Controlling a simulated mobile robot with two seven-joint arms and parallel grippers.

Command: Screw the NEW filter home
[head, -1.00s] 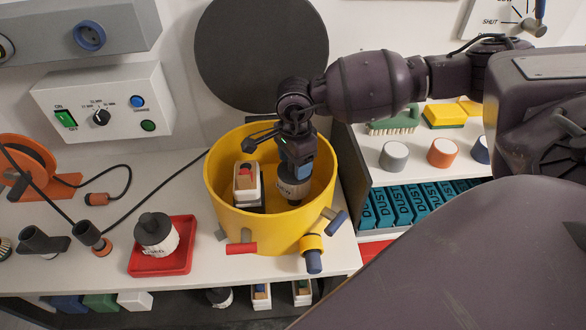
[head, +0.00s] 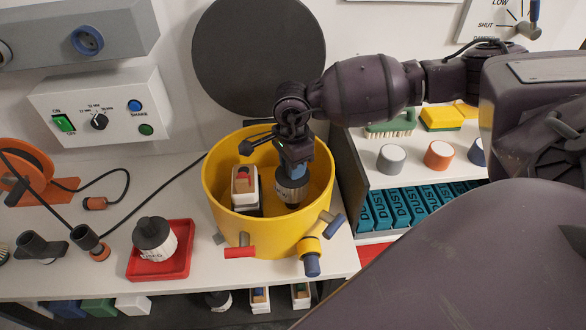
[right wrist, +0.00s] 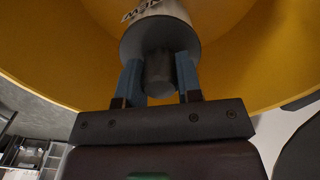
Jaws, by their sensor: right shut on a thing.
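The new filter (head: 292,190) is a pale and dark grey canister inside the yellow drum (head: 218,205). My right gripper (head: 294,171) reaches down into the drum from above. In the right wrist view its two blue fingers (right wrist: 159,80) are shut on the grey knob of the new filter (right wrist: 160,32), whose label shows upside down. The filter's lower end and its seat are hidden, so I cannot tell how far it is screwed in. The used filter (head: 155,240), white with a dark knob, stands in a red tray (head: 176,267). My left gripper is not in view.
A cream box-shaped block (head: 244,186) stands inside the drum, left of the filter. The round dark lid (head: 258,55) is behind it. Coloured handles (head: 311,256) stick out at the drum's front. A shelf with teal dust boxes (head: 400,208) stands at right.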

